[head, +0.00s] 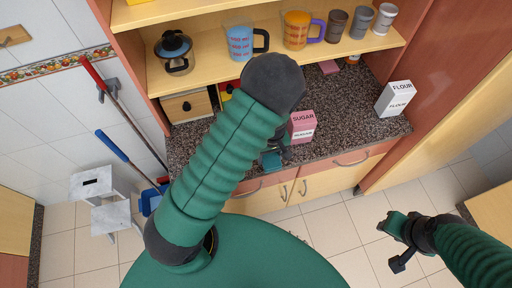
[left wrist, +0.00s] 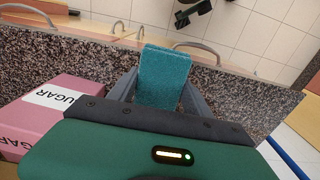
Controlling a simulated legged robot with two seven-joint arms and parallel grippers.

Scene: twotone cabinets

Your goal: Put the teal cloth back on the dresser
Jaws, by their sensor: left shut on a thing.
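The teal cloth (left wrist: 165,72) is a folded block between the two grey fingers of my left gripper (left wrist: 160,92) in the left wrist view. The gripper is shut on it, over the speckled counter of the dresser (left wrist: 233,88), near the front edge. I cannot tell whether the cloth touches the counter. In the head view my left gripper (head: 276,155) is mostly hidden behind my arm. The dresser counter (head: 348,128) has drawers below it. My right gripper (head: 388,243) is open and empty over the floor, well right of the dresser front.
A pink sugar box (head: 302,126) stands beside my left gripper. A white flour box (head: 395,98) stands at the counter's right end. Mugs and cups (head: 297,30) and a coffee pot (head: 175,52) stand on the shelf above. The counter between the boxes is clear.

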